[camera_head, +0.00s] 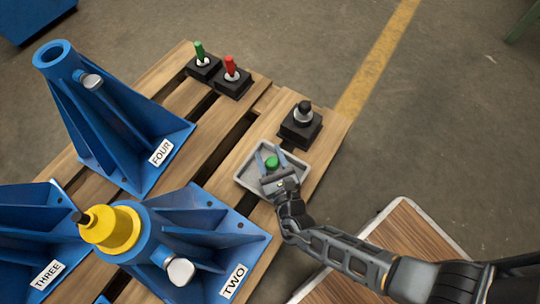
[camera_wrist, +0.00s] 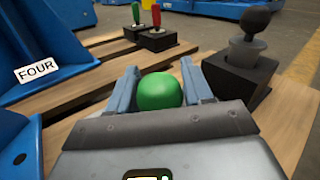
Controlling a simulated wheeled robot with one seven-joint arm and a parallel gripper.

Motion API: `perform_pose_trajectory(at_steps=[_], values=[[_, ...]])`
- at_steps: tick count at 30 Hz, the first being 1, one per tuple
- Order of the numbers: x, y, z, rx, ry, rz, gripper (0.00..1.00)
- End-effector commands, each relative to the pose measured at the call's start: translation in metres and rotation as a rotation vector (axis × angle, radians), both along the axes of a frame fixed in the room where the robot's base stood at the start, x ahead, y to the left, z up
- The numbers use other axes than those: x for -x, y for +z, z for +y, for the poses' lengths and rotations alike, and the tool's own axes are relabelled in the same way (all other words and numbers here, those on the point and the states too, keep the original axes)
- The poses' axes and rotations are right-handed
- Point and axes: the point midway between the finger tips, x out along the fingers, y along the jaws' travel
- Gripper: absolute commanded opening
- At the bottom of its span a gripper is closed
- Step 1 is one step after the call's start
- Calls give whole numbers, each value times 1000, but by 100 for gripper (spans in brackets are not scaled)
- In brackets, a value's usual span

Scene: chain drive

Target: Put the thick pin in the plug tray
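A green ball-shaped knob (camera_wrist: 160,92) shows between the fingers of my gripper (camera_wrist: 160,78) in the wrist view. It is also between the fingers in the head view (camera_head: 271,163). The fingers are apart on either side of it, but I cannot tell whether they grip it. Below the knob, its body is hidden, so I cannot confirm it is the thick pin. My gripper (camera_head: 270,156) is over the shallow grey tray (camera_head: 245,184), which seems to be the plug tray. I cannot tell whether the knob's body touches the tray.
A black block (camera_head: 301,129) holds a black-knobbed piece (camera_head: 304,107) just beyond the tray. A green pin (camera_head: 199,49) and a red pin (camera_head: 231,66) stand in black blocks farther back. Blue stands FOUR (camera_head: 110,120) and TWO (camera_head: 225,250) flank the tray's left side.

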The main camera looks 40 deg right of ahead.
Motion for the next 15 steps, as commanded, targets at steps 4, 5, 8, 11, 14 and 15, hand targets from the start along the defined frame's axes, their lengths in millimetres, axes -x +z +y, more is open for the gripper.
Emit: perform_pose_trajectory(at_steps=[4,5,8,11,14,15], values=[[0,0,0,0,0,0,65],[0,0,0,0,0,0,68],[0,0,0,0,0,0,69],[0,0,0,0,0,0,69],[0,4,0,0,-1,0,69],[2,4,1,1,0,1,69]])
